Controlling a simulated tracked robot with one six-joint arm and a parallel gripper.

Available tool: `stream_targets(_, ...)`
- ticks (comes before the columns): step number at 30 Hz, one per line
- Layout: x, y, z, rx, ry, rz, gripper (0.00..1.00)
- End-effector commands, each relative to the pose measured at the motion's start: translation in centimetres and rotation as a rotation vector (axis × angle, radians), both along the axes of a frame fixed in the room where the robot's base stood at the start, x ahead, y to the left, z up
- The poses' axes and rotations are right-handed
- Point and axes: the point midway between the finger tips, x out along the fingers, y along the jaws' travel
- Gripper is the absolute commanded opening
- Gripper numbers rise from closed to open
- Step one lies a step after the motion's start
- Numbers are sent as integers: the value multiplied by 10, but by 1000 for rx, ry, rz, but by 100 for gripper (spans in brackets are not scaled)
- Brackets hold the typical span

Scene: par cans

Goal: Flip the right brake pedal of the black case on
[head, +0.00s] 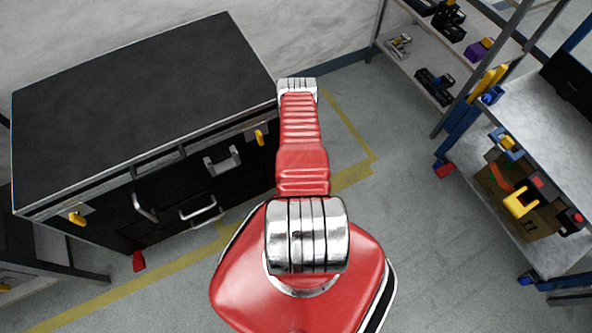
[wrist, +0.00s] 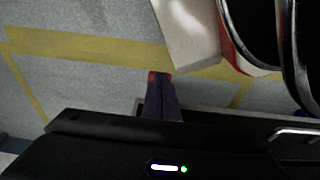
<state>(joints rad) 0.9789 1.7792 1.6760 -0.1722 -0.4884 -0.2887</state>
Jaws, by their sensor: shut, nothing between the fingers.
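The black case (head: 130,100) stands at the left in the head view, its front facing the floor tape. A red pedal (head: 138,262) shows low at its left front corner. The right brake pedal does not show in the head view; my red arm covers the area by the right front corner. My gripper (wrist: 162,76) shows in the wrist view with its dark fingers together and nothing seen between them. A small red patch shows at the fingertips; I cannot tell whether it is the pedal or part of a finger. My gripper is hidden in the head view.
Yellow tape (head: 355,178) marks the grey floor around the case. A metal handle (head: 222,160) and yellow latches (head: 260,137) are on its front. A blue-legged cart (head: 540,130) with tools stands at the right, a shelf (head: 415,60) behind. Floor between is clear.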

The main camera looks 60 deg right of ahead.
Motion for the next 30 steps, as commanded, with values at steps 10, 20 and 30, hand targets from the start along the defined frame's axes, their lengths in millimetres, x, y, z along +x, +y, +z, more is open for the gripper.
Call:
stream_targets(10,-23,14,35,0,0,0,0)
stream_targets(20,-29,18,43,0,0,3,0)
stream_targets(30,-29,18,43,0,0,3,0)
